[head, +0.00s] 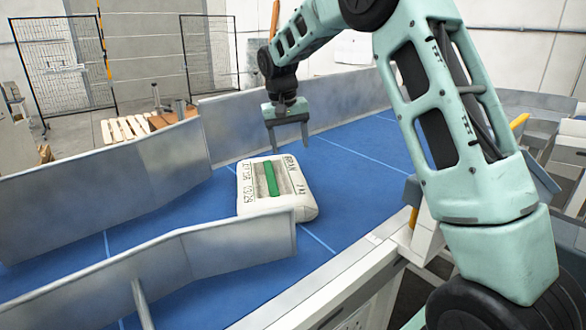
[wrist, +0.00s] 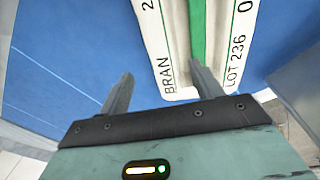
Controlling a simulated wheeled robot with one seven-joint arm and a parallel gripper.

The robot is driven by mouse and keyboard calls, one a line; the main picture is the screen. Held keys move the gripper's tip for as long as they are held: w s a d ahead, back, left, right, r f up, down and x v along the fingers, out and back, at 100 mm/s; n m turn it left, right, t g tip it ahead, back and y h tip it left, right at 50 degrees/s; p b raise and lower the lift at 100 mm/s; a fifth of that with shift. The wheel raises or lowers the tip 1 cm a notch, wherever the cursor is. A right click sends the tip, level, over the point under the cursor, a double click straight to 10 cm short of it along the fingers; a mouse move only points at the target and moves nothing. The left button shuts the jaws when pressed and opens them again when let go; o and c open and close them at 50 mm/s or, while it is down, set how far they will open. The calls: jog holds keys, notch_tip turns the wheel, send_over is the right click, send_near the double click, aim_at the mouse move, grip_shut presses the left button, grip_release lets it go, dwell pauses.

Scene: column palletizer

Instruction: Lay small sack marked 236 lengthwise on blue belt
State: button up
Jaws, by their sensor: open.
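The small sack (head: 299,198) is white with a green stripe and lies flat on the blue belt (head: 372,146), just past the front guide's end. In the wrist view its printed face (wrist: 230,45) reads BRAN and LOT 236, with the green stripe running up the picture. I cannot tell exactly how its long side lies to the belt. My gripper (head: 288,148) is open and empty, pointing down above and behind the sack, apart from it. In the wrist view the two fingertips (wrist: 160,75) are spread, the right one overlapping the sack's near edge in the picture.
Grey guide walls flank the belt: a long one (head: 90,188) at left, one (head: 240,248) in front, one (head: 345,100) behind. A wooden pallet (head: 124,129) and mesh fence panels (head: 65,70) stand beyond. Bare belt lies right of the sack.

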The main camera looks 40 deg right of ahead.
aim_at(294, 172)
jog(key=f, duration=0.3)
jog(key=d+f+p, duration=0.1)
jog(key=f, duration=0.3)
jog(key=f+p, duration=0.1)
jog(key=f, duration=0.2)
jog(key=shift+w+d+f, duration=0.15)
jog(key=shift+d+f, duration=0.25)
grip_shut()
jog(key=c, duration=0.7)
grip_release()
jog(key=shift+c, duration=0.2)
jog(key=c, duration=0.3)
jog(key=shift+d+r+p, duration=0.15)
jog(key=shift+d+p, duration=0.3)
jog(key=shift+d, duration=1.3)
jog(key=shift+d+r+p, duration=0.15)
jog(key=shift+d+p, duration=0.3)
jog(key=shift+d, duration=1.25)
jog(key=shift+d+r+p, duration=0.15)
jog(key=shift+d+p, duration=0.3)
jog(key=shift+d, duration=1.3)
